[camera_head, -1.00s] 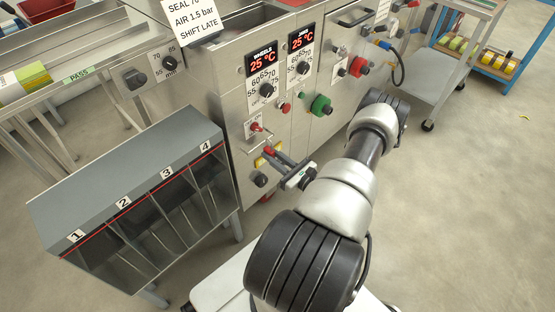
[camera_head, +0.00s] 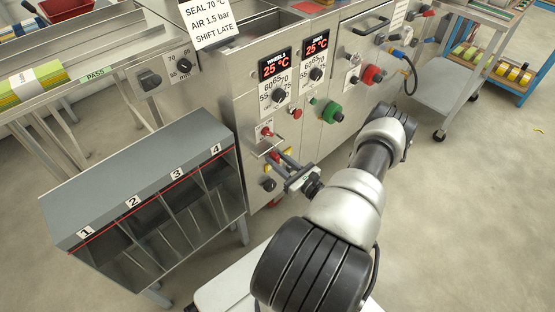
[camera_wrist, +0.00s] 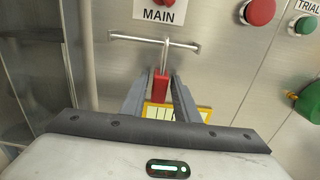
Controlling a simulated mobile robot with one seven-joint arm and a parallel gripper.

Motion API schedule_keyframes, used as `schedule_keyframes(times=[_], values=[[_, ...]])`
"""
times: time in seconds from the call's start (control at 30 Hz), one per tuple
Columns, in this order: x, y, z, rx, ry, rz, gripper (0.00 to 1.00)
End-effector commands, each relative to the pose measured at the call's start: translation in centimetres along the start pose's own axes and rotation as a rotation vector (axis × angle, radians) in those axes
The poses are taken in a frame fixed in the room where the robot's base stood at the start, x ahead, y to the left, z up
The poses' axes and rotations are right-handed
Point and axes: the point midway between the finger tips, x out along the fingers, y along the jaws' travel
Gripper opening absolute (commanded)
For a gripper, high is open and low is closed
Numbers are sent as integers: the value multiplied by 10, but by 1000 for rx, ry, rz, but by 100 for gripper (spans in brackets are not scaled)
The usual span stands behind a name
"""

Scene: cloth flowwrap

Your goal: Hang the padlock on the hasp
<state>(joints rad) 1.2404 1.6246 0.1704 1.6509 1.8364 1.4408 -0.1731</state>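The red padlock (camera_wrist: 161,88) is between the two fingers of my gripper (camera_wrist: 161,82), which appears shut on it. In the head view the padlock (camera_head: 275,156) shows as a small red block at the tip of my gripper (camera_head: 279,161). The hasp (camera_wrist: 135,39) is a thin metal bar on the steel panel under the MAIN label. The padlock's shackle (camera_wrist: 164,56) stands up from the red body and reaches the bar's level in the wrist view. Whether it passes around the bar or only lies in front of it, I cannot tell.
A yellow label (camera_wrist: 203,113) shows behind the fingers. A red button (camera_wrist: 258,11) and a green knob (camera_wrist: 308,104) are to the right; the green knob (camera_head: 329,111) also shows in the head view. A grey numbered bin rack (camera_head: 130,165) stands left of my gripper.

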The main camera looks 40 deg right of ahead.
Motion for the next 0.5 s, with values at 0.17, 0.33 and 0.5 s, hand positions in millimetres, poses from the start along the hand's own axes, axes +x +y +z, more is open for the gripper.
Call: schedule_keyframes(times=[0.17,0.33,0.5], values=[[0,0,0,0,0,0,39],[-1,0,0,0,1,0,39],[-16,-1,1,1,1,-2,39]])
